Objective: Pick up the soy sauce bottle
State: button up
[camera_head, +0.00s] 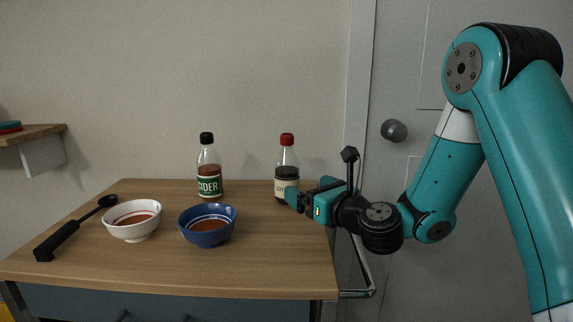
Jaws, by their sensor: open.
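The soy sauce bottle (287,165) has a red cap, dark contents and a pale label. It stands upright at the back right of the wooden table. My gripper (293,196) comes in from the right with its fingers at the height of the bottle's lower part. The fingers overlap the bottle's lower right side in the picture. The jaws are open. I cannot tell whether the bottle is between the fingers or behind them, or whether they touch it.
A cider bottle (209,170) with a black cap stands left of the soy sauce bottle. A white bowl (133,228), a blue bowl (196,238) and a black ladle (66,232) are on the table (270,268). The front right tabletop is clear. A door (440,270) is behind my arm.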

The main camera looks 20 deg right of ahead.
aim_at(294, 175)
jog(key=p+x, duration=0.2)
jog(key=x, duration=0.1)
jog(key=shift+w+a+r, duration=0.1)
jog(key=shift+w, duration=0.25)
jog(key=shift+w+a+r+p, duration=0.25)
jog(key=shift+w+p, duration=0.2)
jog(key=shift+p, duration=0.45)
jog(key=w+p, duration=0.1)
jog(key=p, duration=0.1)
jog(key=w+p, duration=0.1)
jog(key=shift+w+a+r+p, duration=0.35)
jog(key=shift+a+r+p, duration=0.05)
jog(key=shift+w+a+f+p, duration=0.2)
jog(key=shift+w+f+p, duration=0.2)
jog(key=shift+w, duration=0.3)
jog(key=shift+r, duration=0.1)
jog(key=c, duration=1.3)
notch_tip(294, 175, up, 20)
jog(key=p, duration=0.9)
